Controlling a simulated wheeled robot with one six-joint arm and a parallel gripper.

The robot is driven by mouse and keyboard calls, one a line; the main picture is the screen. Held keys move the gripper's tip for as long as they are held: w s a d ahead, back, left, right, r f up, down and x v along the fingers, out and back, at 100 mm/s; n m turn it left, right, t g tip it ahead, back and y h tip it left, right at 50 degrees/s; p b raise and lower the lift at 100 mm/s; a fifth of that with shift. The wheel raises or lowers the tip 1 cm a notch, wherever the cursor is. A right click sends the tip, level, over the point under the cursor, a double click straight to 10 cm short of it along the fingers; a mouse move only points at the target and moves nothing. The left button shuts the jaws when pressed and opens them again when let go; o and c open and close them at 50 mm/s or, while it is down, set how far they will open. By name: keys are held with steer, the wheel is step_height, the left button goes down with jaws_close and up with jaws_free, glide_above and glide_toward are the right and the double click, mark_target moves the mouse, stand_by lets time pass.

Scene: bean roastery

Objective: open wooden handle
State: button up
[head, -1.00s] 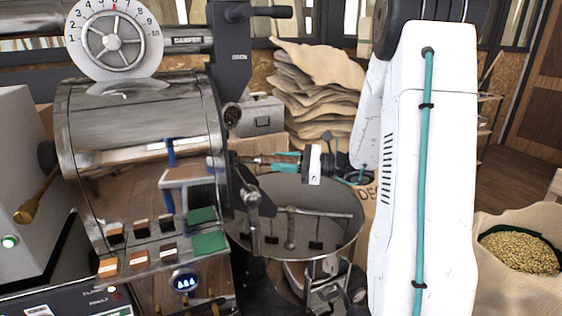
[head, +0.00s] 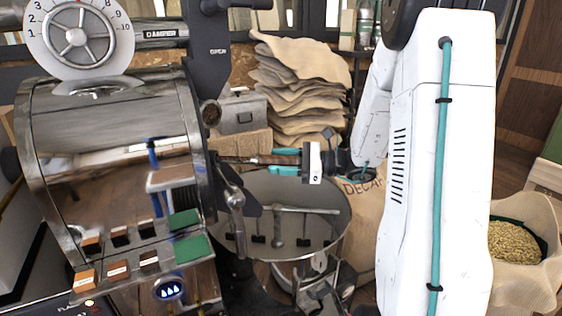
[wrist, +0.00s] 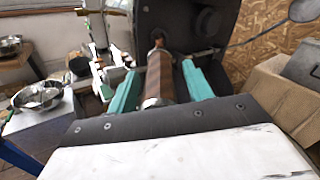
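The wooden handle (wrist: 160,76) is a brown cylinder with a metal collar at its near end. It points out from the dark front plate (wrist: 190,24) of the roaster. In the head view the handle (head: 262,159) lies sideways above the round cooling pan (head: 343,222). My gripper (wrist: 158,88) has its two teal fingers on either side of the handle, with narrow gaps showing between fingers and wood. It looks open around the handle. In the head view my gripper (head: 285,161) reaches in from the right.
The steel roaster drum (head: 110,125) with a dial (head: 78,37) stands at the left. Stacked sacks (head: 300,85) and a grey metal box (head: 240,115) are behind. An open sack of beans (head: 520,285) stands at the right. In the wrist view a side table (wrist: 45,125) holds metal bowls.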

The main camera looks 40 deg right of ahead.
steer(key=v, duration=0.7)
steer(key=shift+s+d, duration=0.25)
steer(key=shift+d, duration=0.05)
stand_by(0.5)
steer(key=c, duration=0.4)
steer(key=shift+m+t+h, duration=0.6)
steer(key=shift+m+t, duration=0.1)
steer(key=s+d, duration=0.1)
steer(key=d, duration=0.1)
steer(key=s+d, duration=0.1)
steer(key=d, duration=0.1)
steer(key=s+d, duration=0.1)
steer(key=d, duration=0.2)
steer(key=shift+s+f, duration=0.3)
steer(key=shift+f, duration=0.1)
jaws_close()
steer(key=s+d+m+g+y, duration=0.1)
steer(key=s+d, duration=0.3)
steer(key=s, duration=0.1)
steer(key=x, duration=1.3)
steer(key=shift+a+r+m, duration=0.2)
steer(key=shift+a+m, duration=0.1)
steer(key=shift+a, duration=0.25)
